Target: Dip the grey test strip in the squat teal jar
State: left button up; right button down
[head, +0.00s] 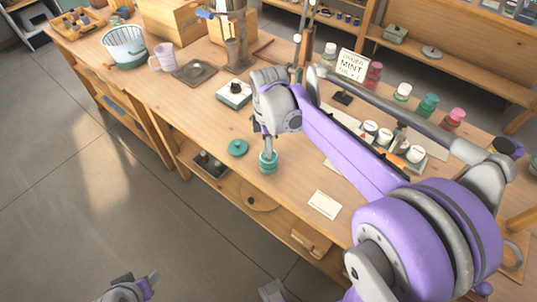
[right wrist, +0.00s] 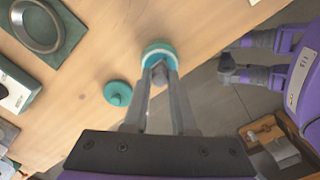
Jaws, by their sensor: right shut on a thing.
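The squat teal jar (head: 268,167) stands open on the wooden table near its front edge; it also shows in the right wrist view (right wrist: 158,47). My right gripper (head: 268,146) points down directly over the jar's mouth. In the right wrist view its fingertips (right wrist: 159,70) are close together on a small grey piece, which I take as the grey test strip. Most of the strip is hidden, and I cannot tell how deep it reaches into the jar. My left gripper (head: 137,288) is low at the bottom, away from the table; its opening is unclear.
A teal lid (head: 238,148) lies on the table left of the jar. A white card (head: 324,205) lies to its right. A pale box with a black knob (head: 234,94) stands behind.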

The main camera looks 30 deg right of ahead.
pick_arm(q)
jog(key=shift+r, duration=0.1)
pick_arm(e)
jog(key=shift+r, duration=0.1)
pick_arm(q)
jog(key=shift+w+r+p, duration=0.2)
jog(key=shift+r+p, duration=0.5)
jog(key=shift+r, duration=0.05)
jog(key=shift+w+r+p, duration=0.15)
jog(key=shift+r+p, duration=0.5)
jog(key=shift+r, duration=0.1)
jog(key=shift+w+r+p, duration=0.2)
jog(key=shift+r+p, duration=0.5)
jog(key=shift+r, duration=0.05)
pick_arm(e)
jog(key=shift+r, duration=2.95)
jog(key=shift+r+p, duration=0.35)
jog(key=shift+r, duration=0.25)
pick_arm(q)
jog(key=shift+t, duration=0.3)
jog(key=r+p, duration=0.1)
jog(key=r, duration=0.1)
jog(key=w+r+p, duration=0.1)
jog(key=shift+w+r, duration=0.15)
jog(key=shift+r, duration=0.25)
pick_arm(e)
notch_tip(320, 180, up, 4)
jog(key=shift+f, duration=0.15)
